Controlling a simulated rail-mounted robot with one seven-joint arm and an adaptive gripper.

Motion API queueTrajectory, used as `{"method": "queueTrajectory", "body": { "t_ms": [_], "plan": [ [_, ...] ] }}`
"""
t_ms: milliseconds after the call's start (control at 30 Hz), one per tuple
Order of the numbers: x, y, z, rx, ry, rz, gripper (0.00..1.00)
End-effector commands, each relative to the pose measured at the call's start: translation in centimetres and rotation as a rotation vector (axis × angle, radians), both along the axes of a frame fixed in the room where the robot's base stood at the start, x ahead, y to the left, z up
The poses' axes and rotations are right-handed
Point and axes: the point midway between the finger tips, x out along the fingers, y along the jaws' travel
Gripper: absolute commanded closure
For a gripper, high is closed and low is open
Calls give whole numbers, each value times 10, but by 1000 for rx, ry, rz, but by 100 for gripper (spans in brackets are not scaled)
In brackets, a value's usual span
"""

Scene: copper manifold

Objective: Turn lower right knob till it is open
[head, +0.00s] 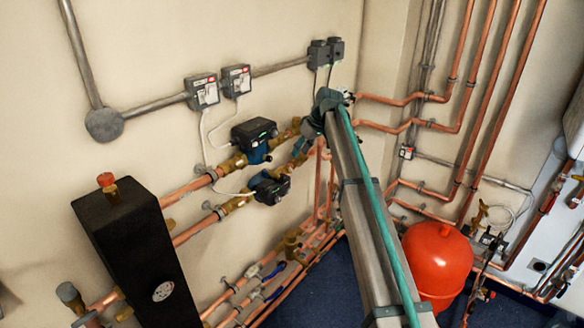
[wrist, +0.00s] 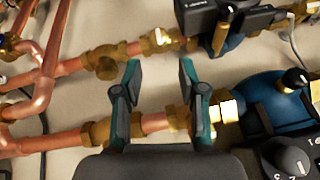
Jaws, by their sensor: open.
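My gripper (wrist: 158,82) is open, with nothing between its two fingers in the wrist view. The fingers are in front of two roughly parallel copper pipe runs. One brass valve fitting (wrist: 106,62) is on the run just left of the fingertips. Another brass fitting (wrist: 98,132) is on the nearer run, left of the left finger. A further brass fitting (wrist: 160,40) is beyond the fingertips. I cannot tell which of these carries the lower right knob. In the head view, brass fittings (head: 237,163) sit beside the pumps, and my arm hides part of the pipework.
Two dark pumps with blue bodies, an upper one (head: 254,133) and a lower one (head: 270,187), are close to the gripper. A black column (head: 125,240) stands at left and a red tank (head: 437,262) at right. Copper pipes and cables crowd the wall.

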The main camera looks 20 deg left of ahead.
Motion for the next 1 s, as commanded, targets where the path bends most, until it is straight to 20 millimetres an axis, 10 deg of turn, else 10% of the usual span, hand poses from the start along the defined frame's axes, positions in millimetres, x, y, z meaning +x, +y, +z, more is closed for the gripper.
{"method": "queueTrajectory", "body": {
  "t_ms": [533, 1000],
  "plan": [
    [2, 34, -76, -1, 1, -3, 59],
    [2, 39, -87, -1, 0, -3, 61]
  ]
}}
